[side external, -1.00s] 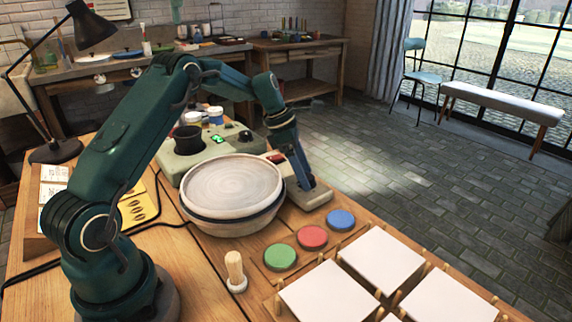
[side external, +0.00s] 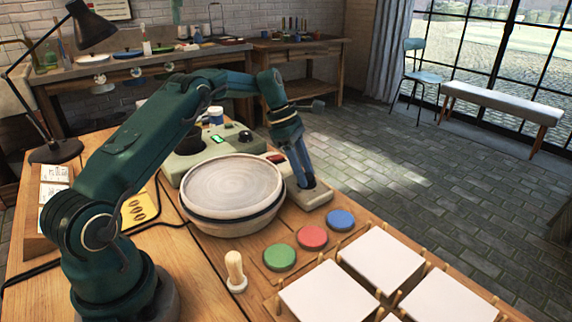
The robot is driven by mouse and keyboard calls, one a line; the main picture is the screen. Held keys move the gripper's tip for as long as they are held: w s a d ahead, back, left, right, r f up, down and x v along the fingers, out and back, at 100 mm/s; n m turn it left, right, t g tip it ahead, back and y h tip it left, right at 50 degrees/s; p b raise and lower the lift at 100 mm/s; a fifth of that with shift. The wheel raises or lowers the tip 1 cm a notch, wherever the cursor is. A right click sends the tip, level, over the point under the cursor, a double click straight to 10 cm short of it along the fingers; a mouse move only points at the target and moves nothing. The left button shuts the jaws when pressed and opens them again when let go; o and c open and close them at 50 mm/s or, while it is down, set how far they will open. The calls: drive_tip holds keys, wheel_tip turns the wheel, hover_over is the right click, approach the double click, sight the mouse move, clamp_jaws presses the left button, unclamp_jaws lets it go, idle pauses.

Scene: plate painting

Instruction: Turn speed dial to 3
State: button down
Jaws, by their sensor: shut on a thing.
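The plate (side external: 230,187), round, pale and thick-rimmed, sits on the green-grey machine. A beige control panel (side external: 318,199) projects at its right. My gripper (side external: 306,184) points down at this panel, its fingers shut on a small dark dial (side external: 309,185). The fingers cover much of the dial, and its markings and setting are too small to read. The machine's rear housing (side external: 190,163) carries a small green lit display (side external: 218,140) and another dark knob (side external: 245,137), both apart from my gripper.
Green (side external: 279,257), red (side external: 312,237) and blue (side external: 341,219) paint discs lie in front of the panel. A wooden-handled brush (side external: 235,268) stands at the front. White tiles (side external: 381,258) with wooden pegs fill the front right. A black lamp (side external: 88,32) stands at the left.

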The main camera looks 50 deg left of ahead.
drive_tip(key=shift+m, duration=0.5)
drive_tip(key=shift+c, duration=2.1)
unclamp_jaws()
drive_tip(key=shift+v, duration=1.8)
drive_tip(key=shift+s+a+r, duration=0.1)
drive_tip(key=shift+a+r, duration=0.15)
drive_tip(key=shift+r, duration=0.45)
